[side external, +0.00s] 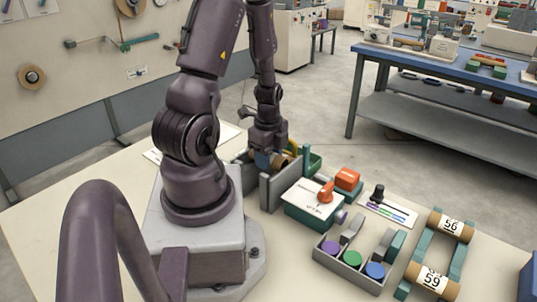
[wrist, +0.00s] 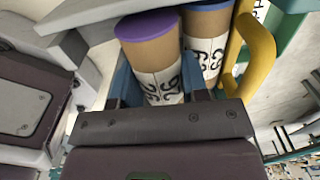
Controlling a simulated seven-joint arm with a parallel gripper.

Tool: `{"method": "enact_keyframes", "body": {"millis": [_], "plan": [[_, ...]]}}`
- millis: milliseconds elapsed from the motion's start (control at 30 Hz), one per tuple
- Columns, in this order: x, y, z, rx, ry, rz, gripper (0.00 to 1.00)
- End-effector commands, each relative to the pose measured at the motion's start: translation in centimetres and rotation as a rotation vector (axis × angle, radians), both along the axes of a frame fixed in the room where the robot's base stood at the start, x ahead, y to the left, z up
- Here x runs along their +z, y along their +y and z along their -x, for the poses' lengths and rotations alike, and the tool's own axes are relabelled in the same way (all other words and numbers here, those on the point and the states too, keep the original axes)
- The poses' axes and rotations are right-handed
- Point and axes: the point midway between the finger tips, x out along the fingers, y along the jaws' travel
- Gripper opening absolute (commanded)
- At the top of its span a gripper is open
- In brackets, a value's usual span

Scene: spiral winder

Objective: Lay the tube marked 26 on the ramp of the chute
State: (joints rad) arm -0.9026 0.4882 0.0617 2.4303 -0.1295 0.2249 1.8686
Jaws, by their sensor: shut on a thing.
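My gripper (side external: 265,160) is low behind a grey upright wall, at the far side of the table. In the wrist view its blue fingers (wrist: 158,88) are shut on a brown tube with a purple end (wrist: 149,42) and a white label. The label's dark figures are turned and partly covered, so I cannot read the number surely. A second tube with a blue end (wrist: 206,32) stands close on its right, also labelled. In the side view a brown tube (side external: 281,160) shows at the fingers. The grey wall (side external: 283,184) hides what is below; I cannot tell where the chute's ramp is.
A white and green box with an orange knob (side external: 325,192) stands right of the wall. A tray with purple, green and blue discs (side external: 352,258) is nearer. Tubes marked 56 (side external: 451,224) and 59 (side external: 432,281) lie across teal rails. A yellow curved part (wrist: 256,45) is close to my gripper.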

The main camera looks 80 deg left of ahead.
Motion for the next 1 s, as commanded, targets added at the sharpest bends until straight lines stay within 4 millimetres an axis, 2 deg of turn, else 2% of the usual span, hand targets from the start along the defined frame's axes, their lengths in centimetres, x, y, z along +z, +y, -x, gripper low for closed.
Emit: {"method": "enact_keyframes", "body": {"millis": [267, 300, 333, 367, 700, 867, 1000], "plan": [[-0.7, 0.0, 0.0, -0.001, -0.001, -0.001, 0.15], [-0.7, 0.0, -0.1, -0.001, -0.001, -0.001, 0.43], [-0.7, 0.1, -0.1, -0.001, -0.002, -0.002, 0.50], [-0.6, 0.1, -0.1, -0.001, -0.002, -0.002, 0.52], [0.0, 0.3, -0.3, -0.002, -0.007, -0.011, 0.52], [2.2, 0.4, -0.4, -0.003, -0.012, -0.015, 0.52], [5.0, 0.2, -0.3, -0.003, -0.010, -0.011, 0.52]]}}
